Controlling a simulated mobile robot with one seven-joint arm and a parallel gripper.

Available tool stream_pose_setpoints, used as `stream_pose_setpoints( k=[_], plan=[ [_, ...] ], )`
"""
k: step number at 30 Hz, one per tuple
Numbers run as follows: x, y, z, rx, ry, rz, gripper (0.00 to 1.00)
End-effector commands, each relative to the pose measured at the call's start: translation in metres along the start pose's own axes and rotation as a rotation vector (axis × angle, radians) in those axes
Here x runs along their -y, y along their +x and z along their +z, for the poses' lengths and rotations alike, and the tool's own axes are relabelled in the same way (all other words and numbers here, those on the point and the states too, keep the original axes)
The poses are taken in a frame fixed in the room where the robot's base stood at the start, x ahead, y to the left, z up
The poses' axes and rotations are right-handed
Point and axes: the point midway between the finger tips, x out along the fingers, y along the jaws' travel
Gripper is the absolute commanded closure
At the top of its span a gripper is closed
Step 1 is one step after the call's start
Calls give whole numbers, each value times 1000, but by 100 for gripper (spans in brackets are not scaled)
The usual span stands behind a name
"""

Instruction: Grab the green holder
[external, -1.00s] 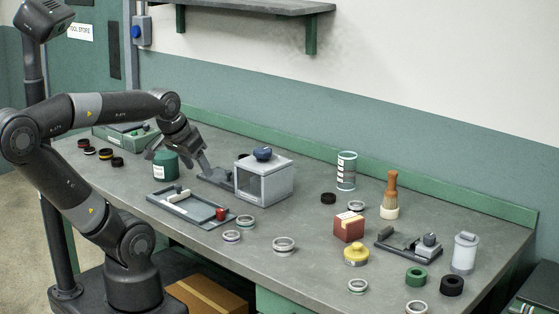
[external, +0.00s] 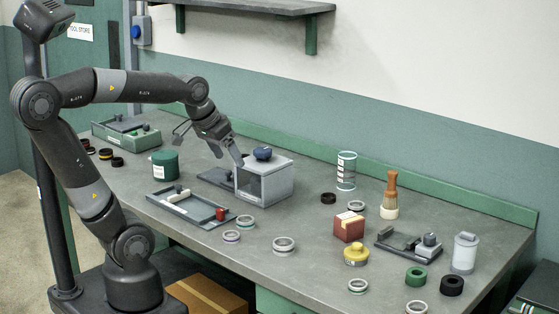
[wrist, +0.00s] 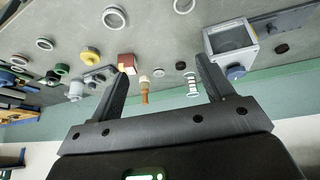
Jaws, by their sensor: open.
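Which thing the green holder is, I cannot tell for sure. A green ring-shaped piece (external: 416,277) lies at the front right of the bench; it also shows at left in the wrist view (wrist: 62,69). A dark green canister (external: 165,164) with a white label stands at the left, and a green box (external: 125,132) sits behind it. My gripper (external: 211,149) is open and empty above the bench, just left of the grey grinder box and right of the canister. In the wrist view its two fingers (wrist: 162,67) are spread with nothing between them.
The grey grinder box (external: 264,181) with a blue knob stands close by my gripper. A grey tray (external: 185,207) lies in front. Several rings, a red block (external: 348,228), a yellow piece (external: 356,254), a brush (external: 391,195) and a labelled cylinder (external: 346,171) fill the right side.

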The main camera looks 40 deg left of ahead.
Motion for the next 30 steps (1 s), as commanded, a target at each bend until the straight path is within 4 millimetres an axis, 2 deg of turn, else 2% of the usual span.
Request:
stream_pose_setpoints(
  k=[1, 6, 11, 15, 18, 23, 27, 30],
  plan=[
    [-12, 7, -16, 12, 27, 23, 26],
    [-54, 31, -62, 36, 105, 85, 26],
    [-104, 59, -98, 57, 180, 131, 26],
    [-156, 88, -121, 74, 250, 162, 26],
    [-196, 110, -133, 84, 304, 178, 26],
    [-268, 146, -139, 95, 394, 199, 26],
    [-334, 177, -133, 99, 478, 210, 26],
    [-374, 196, -124, 99, 530, 215, 26]
  ],
)
